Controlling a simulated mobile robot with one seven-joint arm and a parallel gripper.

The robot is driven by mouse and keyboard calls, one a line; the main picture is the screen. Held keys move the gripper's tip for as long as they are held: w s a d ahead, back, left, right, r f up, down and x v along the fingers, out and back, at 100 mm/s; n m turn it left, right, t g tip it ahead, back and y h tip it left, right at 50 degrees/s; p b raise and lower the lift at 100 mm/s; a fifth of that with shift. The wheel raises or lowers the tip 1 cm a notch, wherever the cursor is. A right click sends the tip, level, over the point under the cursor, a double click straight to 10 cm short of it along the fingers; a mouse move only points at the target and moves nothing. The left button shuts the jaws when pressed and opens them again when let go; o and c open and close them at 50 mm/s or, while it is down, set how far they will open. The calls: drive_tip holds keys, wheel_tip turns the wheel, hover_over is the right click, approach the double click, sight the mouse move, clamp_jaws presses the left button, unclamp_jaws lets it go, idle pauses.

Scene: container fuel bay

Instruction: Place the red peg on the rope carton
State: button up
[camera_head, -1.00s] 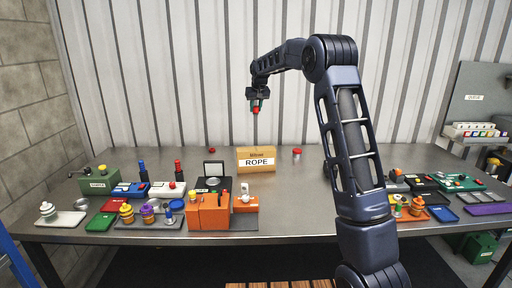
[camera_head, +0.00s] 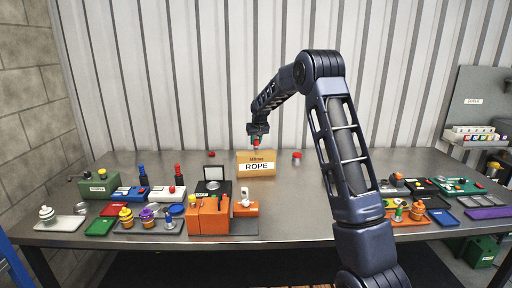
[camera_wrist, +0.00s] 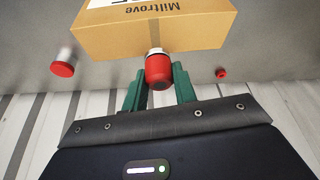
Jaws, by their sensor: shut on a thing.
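The rope carton (camera_head: 256,166) is a tan box with a white ROPE label, upright near the middle back of the bench. In the wrist view the carton (camera_wrist: 200,33) fills the upper part. My gripper (camera_head: 258,133) is just above the carton's top, over its middle. It is shut on the red peg (camera_head: 257,143). In the wrist view the peg (camera_wrist: 159,72) sits between the green fingers of my gripper (camera_wrist: 159,80), with its pale end towards the carton. I cannot tell whether the peg touches the carton.
A red-lidded jar (camera_head: 297,158) stands right of the carton, and a small red item (camera_head: 211,154) lies to the left. An open-lidded black box (camera_head: 214,180) and orange blocks (camera_head: 208,218) stand in front, to the left. Bare bench (camera_head: 290,195) lies right of them.

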sight(256, 146)
drive_tip(key=shift+f, duration=1.55)
drive_tip(key=shift+f, duration=0.1)
drive_tip(key=o, duration=1)
drive_tip(key=shift+c, duration=0.2)
